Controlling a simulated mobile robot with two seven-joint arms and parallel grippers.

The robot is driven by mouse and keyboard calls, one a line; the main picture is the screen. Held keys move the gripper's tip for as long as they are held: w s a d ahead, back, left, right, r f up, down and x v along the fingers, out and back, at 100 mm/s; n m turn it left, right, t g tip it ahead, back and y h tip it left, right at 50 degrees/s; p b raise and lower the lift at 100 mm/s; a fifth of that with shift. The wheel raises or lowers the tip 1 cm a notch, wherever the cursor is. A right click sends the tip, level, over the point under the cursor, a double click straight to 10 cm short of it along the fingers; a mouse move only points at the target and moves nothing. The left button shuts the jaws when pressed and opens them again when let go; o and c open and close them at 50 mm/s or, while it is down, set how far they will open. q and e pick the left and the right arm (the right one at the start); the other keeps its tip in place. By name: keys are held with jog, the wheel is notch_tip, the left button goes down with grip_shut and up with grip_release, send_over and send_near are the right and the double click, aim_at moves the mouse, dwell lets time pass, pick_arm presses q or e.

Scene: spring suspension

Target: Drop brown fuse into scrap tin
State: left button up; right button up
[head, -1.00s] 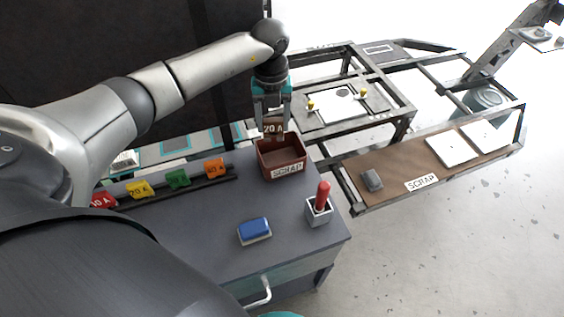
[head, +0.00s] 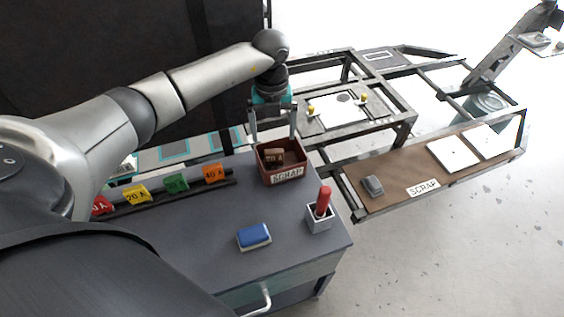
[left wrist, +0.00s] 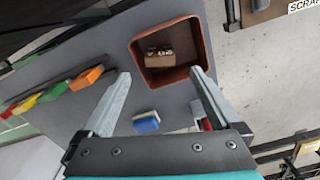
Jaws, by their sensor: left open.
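The brown fuse (head: 274,155) lies inside the scrap tin, partly hidden by its walls; it also shows in the left wrist view (left wrist: 160,53). The scrap tin (head: 288,174) is a small red-brown open box with a SCRAP label, on the grey cabinet top; its rim also shows in the left wrist view (left wrist: 197,45). My left gripper (head: 274,139) is open and empty, its two fingers spread above the tin, apart from the fuse. My right gripper is not in view.
A rail with red, yellow, green and orange fuses (head: 176,183) runs left of the tin. A blue sponge-like block (head: 254,237) and a holder with a red-handled tool (head: 323,202) stand in front. A metal frame (head: 400,120) with a brown SCRAP board lies to the right.

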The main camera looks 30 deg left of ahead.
pick_arm(q)
notch_tip(320, 180, up, 15)
jog(key=p, duration=0.2)
jog(key=shift+r, duration=0.15)
jog(key=shift+s, duration=0.1)
dwell(0.5)
